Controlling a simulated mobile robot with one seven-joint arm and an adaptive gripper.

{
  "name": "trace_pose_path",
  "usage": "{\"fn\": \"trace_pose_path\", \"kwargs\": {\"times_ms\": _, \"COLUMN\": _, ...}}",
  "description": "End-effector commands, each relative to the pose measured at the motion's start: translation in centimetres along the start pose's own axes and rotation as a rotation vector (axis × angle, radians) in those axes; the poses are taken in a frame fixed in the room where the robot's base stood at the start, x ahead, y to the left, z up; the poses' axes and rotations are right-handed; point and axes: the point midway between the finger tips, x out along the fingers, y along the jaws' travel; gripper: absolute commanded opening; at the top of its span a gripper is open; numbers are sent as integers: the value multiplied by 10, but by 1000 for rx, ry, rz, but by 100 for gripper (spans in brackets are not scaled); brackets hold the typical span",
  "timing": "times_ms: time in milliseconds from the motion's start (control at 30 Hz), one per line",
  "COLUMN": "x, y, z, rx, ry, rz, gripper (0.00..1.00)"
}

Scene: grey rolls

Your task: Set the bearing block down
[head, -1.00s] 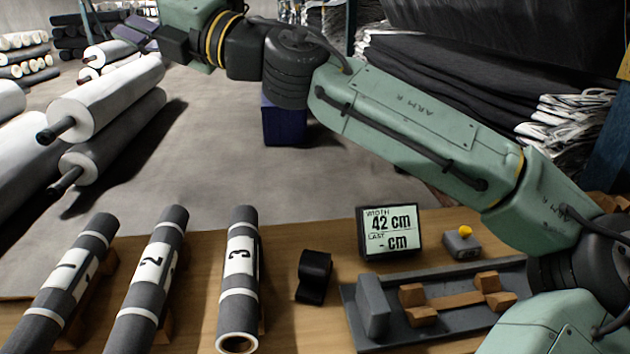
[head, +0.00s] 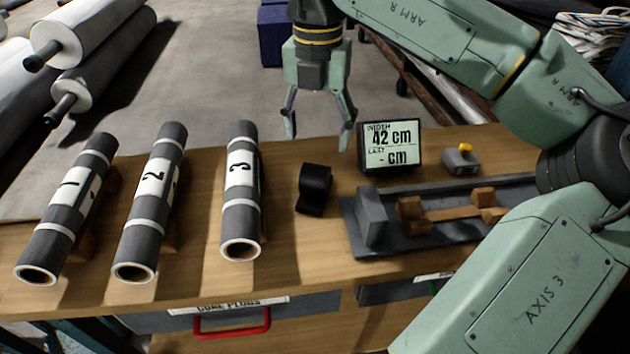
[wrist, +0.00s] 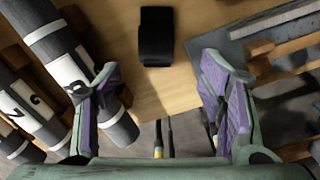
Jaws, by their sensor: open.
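A small black block (head: 314,190) with a rounded top stands on the wooden bench, between roll 3 and the grey fixture. It looks like the bearing block. It also shows at the top middle of the wrist view (wrist: 156,36), ahead of the fingertips. My gripper (head: 318,141) points down near the bench's back edge, behind the block in the head view. Its fingers are spread, with nothing between them. In the wrist view the purple-padded fingers (wrist: 158,78) are wide apart and do not touch the block.
Roll 1 (head: 68,208), roll 2 (head: 150,205) and roll 3 (head: 240,200) lie on wooden supports at left. A display (head: 391,146) reads width 42 cm. A yellow-button box (head: 461,159) and a grey fixture (head: 371,220) with wooden cradles are at right. Bare bench lies before the block.

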Motion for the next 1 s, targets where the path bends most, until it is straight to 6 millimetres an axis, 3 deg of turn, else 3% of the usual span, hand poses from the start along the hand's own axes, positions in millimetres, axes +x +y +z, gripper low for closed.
{"fn": "trace_pose_path", "kwargs": {"times_ms": 200, "x": 34, "y": 1, "z": -1, "rx": -4, "ry": 4, "rz": 4, "gripper": 63}}
{"fn": "trace_pose_path", "kwargs": {"times_ms": 433, "x": 51, "y": 3, "z": -2, "rx": -7, "ry": 5, "rz": 6, "gripper": 63}}
{"fn": "trace_pose_path", "kwargs": {"times_ms": 700, "x": 88, "y": 5, "z": -1, "rx": -6, "ry": 4, "rz": 6, "gripper": 63}}
{"fn": "trace_pose_path", "kwargs": {"times_ms": 1000, "x": 93, "y": 5, "z": -1, "rx": -5, "ry": 2, "rz": 6, "gripper": 62}}
